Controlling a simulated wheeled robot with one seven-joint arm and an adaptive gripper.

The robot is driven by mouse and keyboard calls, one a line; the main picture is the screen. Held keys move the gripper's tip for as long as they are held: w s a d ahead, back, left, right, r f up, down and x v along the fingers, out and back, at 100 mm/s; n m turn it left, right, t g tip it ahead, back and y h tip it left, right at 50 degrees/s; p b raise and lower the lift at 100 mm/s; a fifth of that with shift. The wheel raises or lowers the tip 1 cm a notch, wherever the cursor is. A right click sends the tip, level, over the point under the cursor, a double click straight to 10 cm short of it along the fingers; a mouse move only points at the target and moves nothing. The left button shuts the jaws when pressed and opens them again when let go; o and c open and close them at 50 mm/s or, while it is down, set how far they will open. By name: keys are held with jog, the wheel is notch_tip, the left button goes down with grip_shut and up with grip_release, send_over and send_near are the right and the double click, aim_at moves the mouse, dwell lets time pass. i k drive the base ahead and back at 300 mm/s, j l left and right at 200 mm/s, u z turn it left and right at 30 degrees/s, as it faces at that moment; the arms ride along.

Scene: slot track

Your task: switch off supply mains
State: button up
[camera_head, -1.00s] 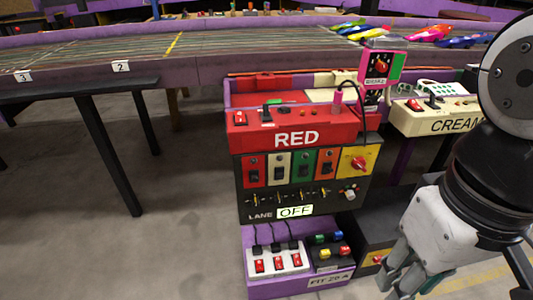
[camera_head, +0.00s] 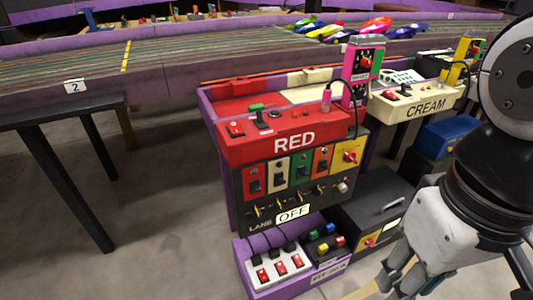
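No label reading supply mains is legible in this view. A dark box (camera_head: 345,212) stands on the floor right of the RED panel. Its front carries a yellow plate with a red knob (camera_head: 369,241), beside a small pale label too small to read. The RED panel (camera_head: 245,150) has another yellow plate with a red rotary knob (camera_head: 350,156) and a red rocker switch (camera_head: 236,129) on top. My gripper (camera_head: 397,283) hangs at the lower right, in front of and right of the dark box. It touches nothing visible; its finger gap is unclear.
A purple tray (camera_head: 305,286) below the panel holds a white strip with red switches (camera_head: 281,268) and a box of coloured buttons (camera_head: 325,243). A CREAM panel (camera_head: 425,106) and a blue bin (camera_head: 448,135) stand behind right. Clear floor (camera_head: 165,210) lies left.

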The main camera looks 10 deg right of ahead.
aim_at(296, 258)
jog(key=l+u, duration=0.5)
jog(key=l, duration=0.5)
jog(key=k+l+u, duration=0.1)
jog(key=l+u, duration=0.4)
jog(key=l, duration=0.55)
jog(key=j, duration=0.35)
jog(key=i+j, duration=0.1)
jog(key=j, duration=0.2)
